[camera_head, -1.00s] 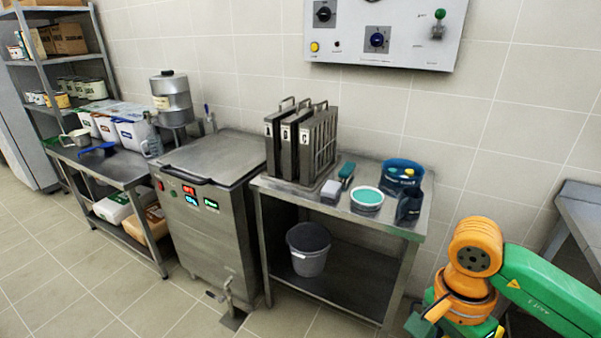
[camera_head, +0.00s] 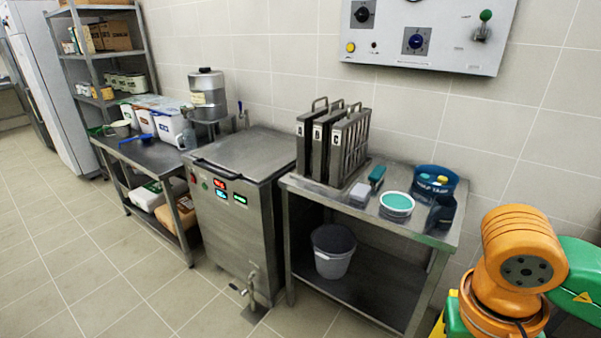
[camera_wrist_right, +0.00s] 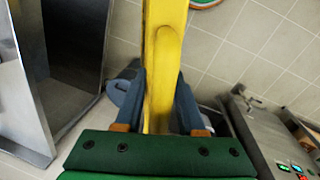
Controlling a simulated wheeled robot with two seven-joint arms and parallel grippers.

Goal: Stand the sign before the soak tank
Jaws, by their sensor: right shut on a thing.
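The soak tank (camera_head: 228,236) is a steel box with a closed flat lid, a lit front panel and a drain tap low on its front. It stands left of middle in the head view, and part of it shows at the right of the right wrist view (camera_wrist_right: 268,138). The yellow sign (camera_wrist_right: 164,45) is upright in the picture between the fingers of my right gripper (camera_wrist_right: 161,100), which is shut on it. Only part of the sign shows. A sliver of yellow (camera_head: 438,325) shows beside my right arm in the head view. My left gripper is out of view.
A steel table (camera_head: 440,226) right of the tank carries lettered racks, a teal-topped tub (camera_head: 397,204) and a blue bucket (camera_head: 448,180). A grey bin (camera_head: 333,250) is on its lower shelf. The tiled floor (camera_head: 130,285) before the tank is clear.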

